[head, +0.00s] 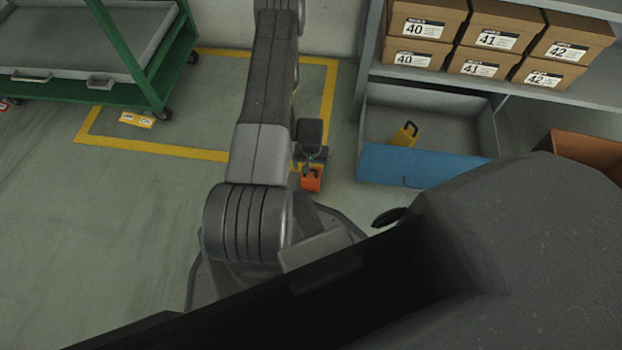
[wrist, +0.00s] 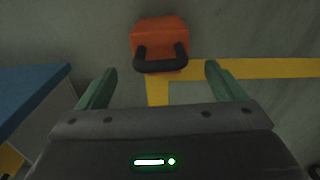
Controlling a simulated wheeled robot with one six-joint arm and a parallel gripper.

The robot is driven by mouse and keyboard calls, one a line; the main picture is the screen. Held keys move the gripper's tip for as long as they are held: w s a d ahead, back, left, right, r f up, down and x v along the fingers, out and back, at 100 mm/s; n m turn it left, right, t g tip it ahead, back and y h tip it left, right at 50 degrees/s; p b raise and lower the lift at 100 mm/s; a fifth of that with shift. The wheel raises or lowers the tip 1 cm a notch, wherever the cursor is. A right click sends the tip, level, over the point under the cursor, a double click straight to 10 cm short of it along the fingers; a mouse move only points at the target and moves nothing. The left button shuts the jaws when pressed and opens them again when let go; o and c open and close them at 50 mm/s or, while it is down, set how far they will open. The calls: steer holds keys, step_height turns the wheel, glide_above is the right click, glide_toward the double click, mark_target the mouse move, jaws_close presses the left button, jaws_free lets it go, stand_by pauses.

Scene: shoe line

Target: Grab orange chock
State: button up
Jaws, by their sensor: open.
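The orange chock (head: 311,180) sits on the floor by the corner of the yellow floor line, below my arm in the head view. In the wrist view the orange chock (wrist: 160,38) lies ahead of my gripper, with its black handle facing the gripper. My gripper (wrist: 160,82) is open, with its two green fingers apart and nothing between them. The chock's handle is just beyond the fingertips, roughly centred between them. In the head view my gripper (head: 312,160) is small and partly hidden by its own wrist, close to the chock.
A blue-fronted open drawer (head: 425,168) holding a yellow chock (head: 405,135) is right of the gripper. Shelves with shoe boxes (head: 480,38) stand above it. A green cart (head: 95,98) is at the left, with a yellow tag-like object (head: 137,120) beside it.

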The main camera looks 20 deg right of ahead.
mark_target(310, 182)
steer(key=f, duration=0.1)
steer(key=f+b, duration=0.1)
steer(key=f, duration=0.1)
steer(key=f+b, duration=0.1)
steer(key=f, duration=0.1)
steer(key=shift+w+d+f, duration=0.1)
steer(key=shift+w+f, duration=0.05)
steer(key=shift+w, duration=0.2)
steer(key=c, duration=1.8)
